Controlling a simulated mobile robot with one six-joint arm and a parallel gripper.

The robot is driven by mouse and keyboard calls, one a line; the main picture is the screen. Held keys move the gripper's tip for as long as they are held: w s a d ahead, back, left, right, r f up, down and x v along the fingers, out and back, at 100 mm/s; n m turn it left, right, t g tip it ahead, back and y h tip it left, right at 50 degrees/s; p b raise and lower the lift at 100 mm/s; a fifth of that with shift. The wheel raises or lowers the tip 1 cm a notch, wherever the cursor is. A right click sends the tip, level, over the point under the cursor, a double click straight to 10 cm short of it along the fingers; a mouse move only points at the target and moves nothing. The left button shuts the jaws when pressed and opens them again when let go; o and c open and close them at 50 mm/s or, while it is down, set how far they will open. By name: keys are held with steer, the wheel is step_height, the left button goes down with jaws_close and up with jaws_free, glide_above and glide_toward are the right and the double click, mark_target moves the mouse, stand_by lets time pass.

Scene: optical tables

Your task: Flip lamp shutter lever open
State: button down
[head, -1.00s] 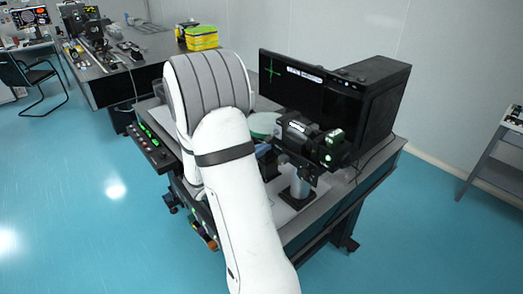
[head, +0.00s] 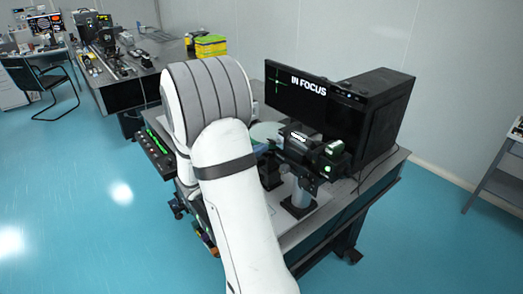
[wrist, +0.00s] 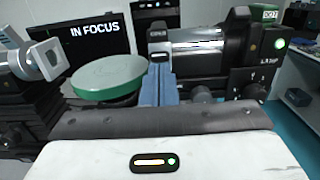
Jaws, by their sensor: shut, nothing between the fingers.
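The lamp housing (wrist: 205,48), a dark and silver cylinder, lies at the upper right of the wrist view. Its end block (wrist: 262,55) carries a LAMP label and a lit green light. Small dark knobs or levers (wrist: 252,84) show below the label. I cannot tell which is the shutter lever or how it stands. My gripper (wrist: 163,70) shows as narrow blue-grey fingers, shut and empty, pointing toward the left end of the lamp housing. I cannot tell whether they touch it. In the head view the lamp unit (head: 316,150) sits right of my arm, which hides most of the gripper.
A green-rimmed round disc (wrist: 108,78) is left of the fingers. A silver bracket-like part (wrist: 45,58) stands farther left. A monitor (head: 300,93) reading IN FOCUS and a black computer case (head: 378,112) stand behind on the table (head: 345,215). Blue floor is open around it.

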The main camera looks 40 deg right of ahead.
steer(key=a+r+p, duration=0.4)
steer(key=a+r, duration=0.1)
steer(key=r, duration=0.1)
steer(key=shift+a+r, duration=0.2)
steer(key=shift+a, duration=0.05)
steer(key=s+a+f+m+g+y+b, duration=0.1)
steer(key=s+a+f+m+y+b, duration=0.1)
steer(key=s+a+f+m+y, duration=0.25)
steer(key=s+a+f+m+g+y+b, duration=0.1)
steer(key=s+a+m+y+b, duration=0.1)
steer(key=s+m+y, duration=0.45)
steer(key=s+a+f+m+t+y+b, duration=0.1)
steer(key=s+a+m+t+y+b, duration=0.1)
steer(key=a, duration=0.6)
steer(key=s+a+f+m+t+y+b, duration=0.2)
steer(key=s+a+m+t+y, duration=0.1)
steer(key=a, duration=0.5)
steer(key=m+y, duration=0.1)
steer(key=y, duration=0.1)
steer(key=shift+s+m+t+y, duration=0.25)
steer(key=shift+m+t+y, duration=0.05)
steer(key=shift+t, duration=0.1)
